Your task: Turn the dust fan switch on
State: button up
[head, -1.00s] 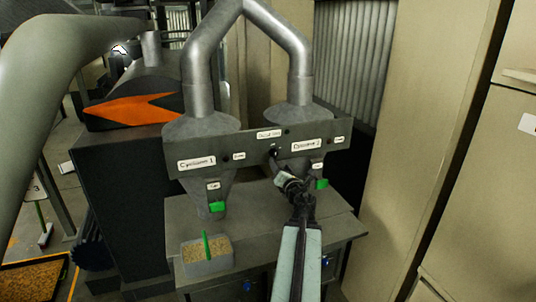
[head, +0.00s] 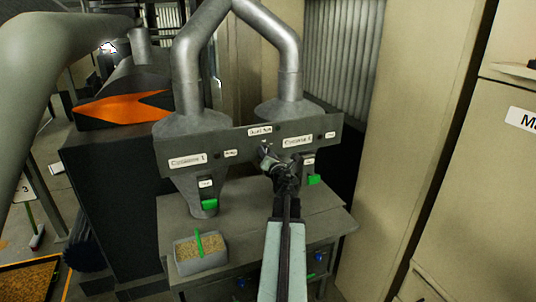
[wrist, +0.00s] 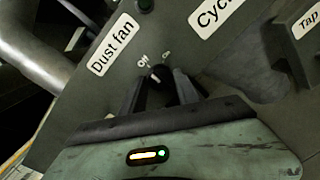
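The dust fan switch (wrist: 155,76) is a small dark knob on the grey panel, below the "Dust fan" label (wrist: 113,44) and close to small "Off" and "On" markings. My gripper (wrist: 157,84) is at the panel with its two dark fingers apart, one on each side of the knob. I cannot tell whether a finger touches it. In the head view my gripper (head: 266,153) covers the switch, just below the middle label (head: 260,131). Which way the knob points is hard to tell.
The panel (head: 235,142) also carries the Cyclone 1 label (head: 188,161) and the Cyclone 2 label (head: 297,141). Two cyclones with green taps (head: 209,204) stand over a grey table (head: 325,212). A grain box (head: 180,264) sits at its left. Beige cabinets (head: 450,180) stand at the right.

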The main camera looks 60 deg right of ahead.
grip_shut()
jog(key=m+y+p, duration=0.1)
jog(key=m+p, duration=0.1)
jog(key=m, duration=0.9)
jog(key=shift+s, duration=0.1)
jog(key=shift+m, duration=0.3)
dwell(0.5)
jog(key=o, duration=0.6)
grip_release()
jog(key=shift+r, duration=0.1)
